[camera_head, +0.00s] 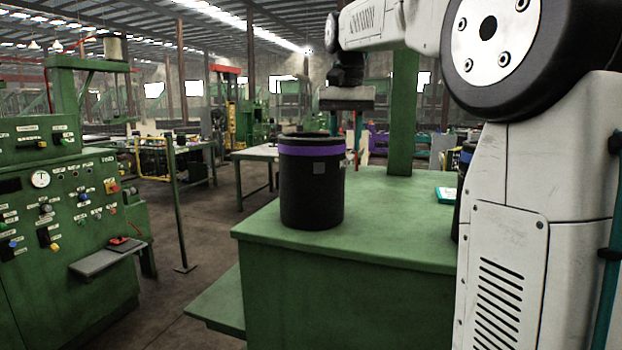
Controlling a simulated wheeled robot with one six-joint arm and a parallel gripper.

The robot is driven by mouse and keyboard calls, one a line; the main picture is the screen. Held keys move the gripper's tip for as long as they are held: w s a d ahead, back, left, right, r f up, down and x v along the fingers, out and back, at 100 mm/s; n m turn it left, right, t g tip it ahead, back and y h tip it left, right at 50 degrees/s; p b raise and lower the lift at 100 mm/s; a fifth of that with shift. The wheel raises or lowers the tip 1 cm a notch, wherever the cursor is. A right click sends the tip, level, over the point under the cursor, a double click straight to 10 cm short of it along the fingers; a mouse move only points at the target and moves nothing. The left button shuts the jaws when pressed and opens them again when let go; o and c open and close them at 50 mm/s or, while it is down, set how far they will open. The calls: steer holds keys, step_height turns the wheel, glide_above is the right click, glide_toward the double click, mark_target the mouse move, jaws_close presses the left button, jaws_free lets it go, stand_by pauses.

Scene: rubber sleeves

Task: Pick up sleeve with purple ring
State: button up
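A black cylindrical sleeve with a purple ring (311,190) stands upright near the left front part of a green table (400,205). The ring runs around it just below its open top, and a small grey square sits on its side. My gripper (347,100) hangs above the sleeve's right side, and its wide grey body looks higher than the rim. A second dark sleeve (464,165) with a bluish-purple band stands at the right, mostly hidden behind my arm.
A green post (403,115) rises at the table's back. A small teal and white item (446,194) lies at the right. A green control cabinet (60,220) stands at the left, with open floor between it and the table. A lower green ledge (215,300) juts out at the table's left.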

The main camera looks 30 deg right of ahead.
mark_target(343, 159)
step_height(343, 159, down, 5)
steer(key=shift+w+a, duration=0.1)
steer(key=shift+w, duration=0.05)
jaws_close()
stand_by(1.4)
